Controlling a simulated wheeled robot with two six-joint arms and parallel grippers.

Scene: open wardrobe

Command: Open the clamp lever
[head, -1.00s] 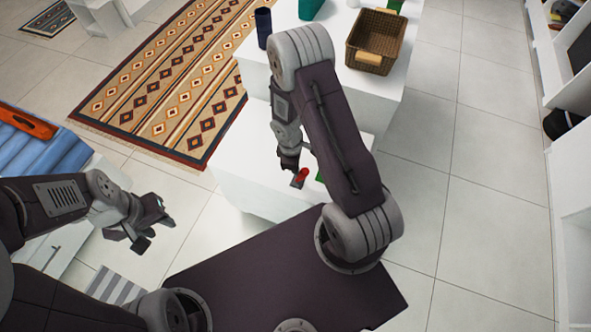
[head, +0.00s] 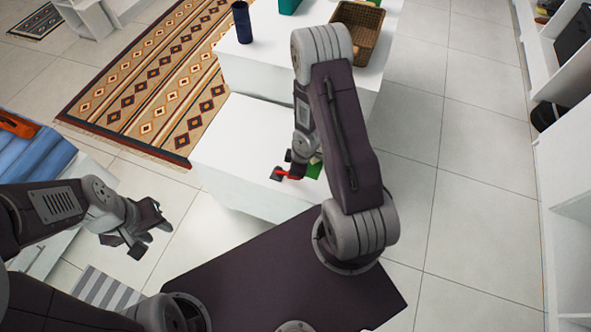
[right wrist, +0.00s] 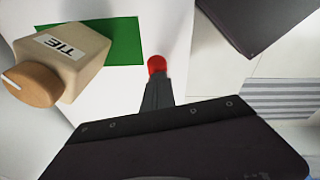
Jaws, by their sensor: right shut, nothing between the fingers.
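In the head view a small red lever (head: 288,173) shows at the near edge of the low white surface, with a dark plate (head: 277,174) at its left end. The right gripper (head: 299,168) is down beside it, its tips partly hidden by my arm. In the right wrist view the shut fingers (right wrist: 157,94) point at the lever's round red part (right wrist: 157,65), which shows right at their tips. Whether they touch cannot be told. Most of the clamp is hidden. The left gripper (head: 153,238) is open and empty at the left, away from the lever.
A dark blue cup (head: 242,22) and a wicker basket (head: 370,17) stand on the higher white surface behind. White shelves (head: 565,50) line the right side.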

